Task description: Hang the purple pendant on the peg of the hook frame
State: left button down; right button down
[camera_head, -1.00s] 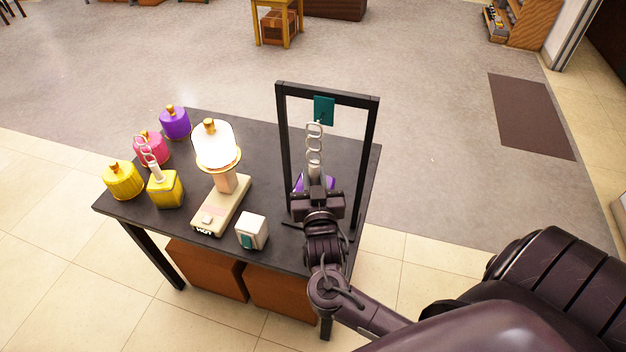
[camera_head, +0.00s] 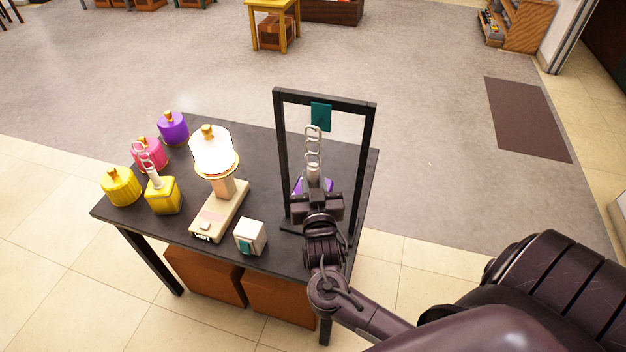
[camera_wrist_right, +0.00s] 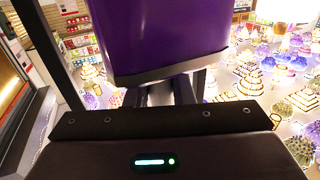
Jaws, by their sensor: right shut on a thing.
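The purple pendant (camera_head: 327,185) is mostly hidden behind my right gripper (camera_head: 317,196) in the head view. Its pale neck and chain of grey links (camera_head: 313,145) rise above the gripper, up to just below the teal plate on the frame. In the right wrist view the purple body (camera_wrist_right: 165,35) fills the upper middle, with my right gripper (camera_wrist_right: 160,92) shut on it. The black hook frame (camera_head: 369,140) stands upright at the table's right, with a teal plate (camera_head: 321,116) at its top bar. I cannot make out the peg or whether the chain touches it. My left gripper is not in view.

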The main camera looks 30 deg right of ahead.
jog(key=shift+w+d+r, duration=0.1)
jog(key=shift+w+d, duration=0.05)
jog(key=shift+w+d, duration=0.65)
jog(key=shift+d, duration=0.15)
jog(key=shift+w+d, duration=0.5)
jog(key=shift+d, duration=0.1)
jog(key=shift+f+b, duration=0.2)
jog(key=shift+b, duration=0.15)
jog(key=shift+f, duration=0.55)
dwell(0.5)
